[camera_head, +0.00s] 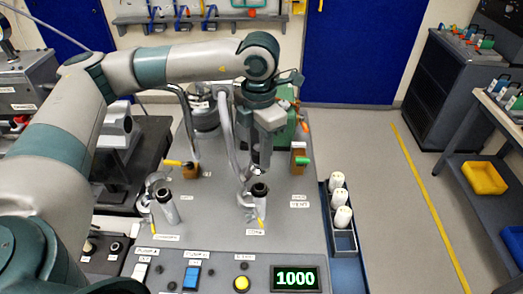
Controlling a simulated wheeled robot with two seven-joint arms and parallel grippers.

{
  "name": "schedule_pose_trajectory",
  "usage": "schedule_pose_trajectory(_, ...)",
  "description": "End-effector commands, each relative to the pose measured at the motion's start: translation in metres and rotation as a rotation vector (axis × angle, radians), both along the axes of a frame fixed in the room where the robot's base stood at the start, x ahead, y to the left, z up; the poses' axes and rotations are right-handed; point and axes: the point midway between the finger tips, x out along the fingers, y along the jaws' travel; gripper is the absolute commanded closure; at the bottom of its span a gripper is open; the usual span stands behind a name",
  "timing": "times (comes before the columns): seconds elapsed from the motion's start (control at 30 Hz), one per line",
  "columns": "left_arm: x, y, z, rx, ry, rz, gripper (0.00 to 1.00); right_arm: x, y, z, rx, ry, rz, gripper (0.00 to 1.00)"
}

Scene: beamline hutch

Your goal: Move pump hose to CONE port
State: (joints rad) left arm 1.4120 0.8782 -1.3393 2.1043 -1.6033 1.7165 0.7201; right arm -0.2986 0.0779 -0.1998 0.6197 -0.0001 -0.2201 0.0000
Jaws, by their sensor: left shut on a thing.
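My left gripper (262,158) comes down from above at the middle of the bench, its fingers pointing down. It is shut on the grey pump hose (227,125) near the hose's lower end, partly hidden by the fingers. This end is just above and behind the right port (259,193), a dark-topped metal stub; I cannot tell whether they touch. The label (256,232) in front of it seems to read CONE. A similar left port (168,207) stands tilted-looking with an open-looking metal clamp (155,182) beside it. My right gripper is not in view.
A lit display (296,279) reads 1000 at the bench front, beside a yellow button (241,283) and a blue switch (191,277). Small valves with yellow (176,163) and green (303,161) handles stand behind the ports. White cylinders (343,217) sit in a rack at right.

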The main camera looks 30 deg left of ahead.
Motion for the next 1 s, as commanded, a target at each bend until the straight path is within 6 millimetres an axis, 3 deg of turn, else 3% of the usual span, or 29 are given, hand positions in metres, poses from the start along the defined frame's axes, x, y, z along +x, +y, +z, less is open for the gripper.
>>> schedule_pose_trajectory(0.37,0.000,0.000,-0.007,-0.001,0.000,-0.001,0.98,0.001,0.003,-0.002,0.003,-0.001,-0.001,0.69)
schedule_pose_trajectory(1.0,0.000,0.000,-0.054,0.000,0.000,0.000,0.98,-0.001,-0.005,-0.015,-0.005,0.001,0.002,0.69)
